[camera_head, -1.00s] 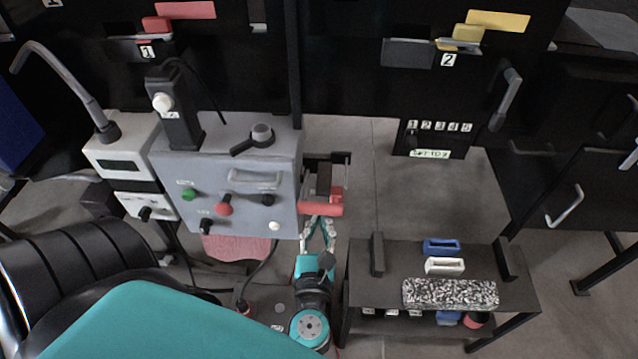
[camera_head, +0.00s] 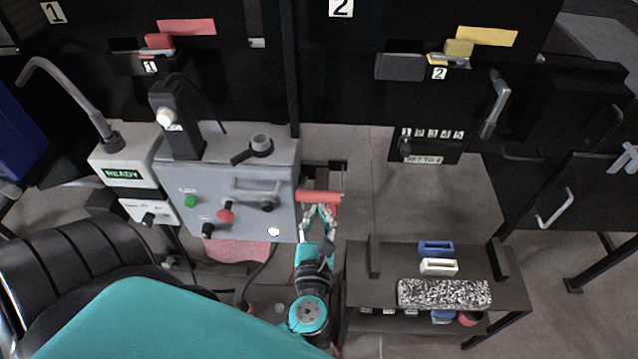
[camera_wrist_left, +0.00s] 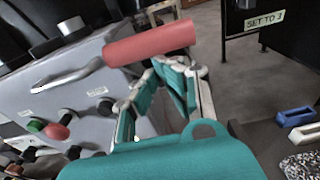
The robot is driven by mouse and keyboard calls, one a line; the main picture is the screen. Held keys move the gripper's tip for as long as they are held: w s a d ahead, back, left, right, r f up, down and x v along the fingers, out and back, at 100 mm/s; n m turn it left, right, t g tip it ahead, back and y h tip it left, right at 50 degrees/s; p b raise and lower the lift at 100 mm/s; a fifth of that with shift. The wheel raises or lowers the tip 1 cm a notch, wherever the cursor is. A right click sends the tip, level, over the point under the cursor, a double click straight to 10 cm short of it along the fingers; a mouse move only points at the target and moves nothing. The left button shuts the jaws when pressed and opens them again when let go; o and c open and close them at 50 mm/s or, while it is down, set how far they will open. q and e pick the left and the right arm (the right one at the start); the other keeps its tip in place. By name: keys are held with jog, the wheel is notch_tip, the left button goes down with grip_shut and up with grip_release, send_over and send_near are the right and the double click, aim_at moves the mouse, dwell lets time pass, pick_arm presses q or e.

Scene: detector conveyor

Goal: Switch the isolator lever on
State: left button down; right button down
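The isolator lever's red handle (camera_head: 318,196) is at the right side of the grey control box (camera_head: 240,170). It lies level, crosswise, and fills the upper middle of the left wrist view (camera_wrist_left: 150,44). My left gripper (camera_head: 319,209) is just below the handle, its fingers pointing up toward it. In the left wrist view its fingers (camera_wrist_left: 172,80) stand apart with a gap between the pads, and the handle is beyond the tips. I cannot tell whether they touch it. A small display (camera_head: 122,174) left of the box reads READY in green. My right gripper is not in view.
The box front carries a green button (camera_head: 190,201), a red knob (camera_head: 226,211) and a bar handle (camera_head: 256,186). A low dark table (camera_head: 360,290) with blue and white holders and a speckled block stands to the right. Floor behind it is clear.

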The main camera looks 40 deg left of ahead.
pick_arm(q)
jog(key=shift+w+a+r+y, duration=0.1)
jog(key=shift+a+r+y, duration=0.05)
jog(key=shift+r, duration=0.3)
jog(key=shift+w+a+r+y, duration=0.1)
jog(key=shift+a+r+y, duration=0.05)
jog(key=shift+r, duration=0.25)
jog(key=v, duration=1.2)
jog(key=shift+s+d+f, duration=0.15)
jog(key=shift+s+f, duration=0.15)
jog(key=shift+f, duration=0.4)
jog(key=shift+f, duration=0.1)
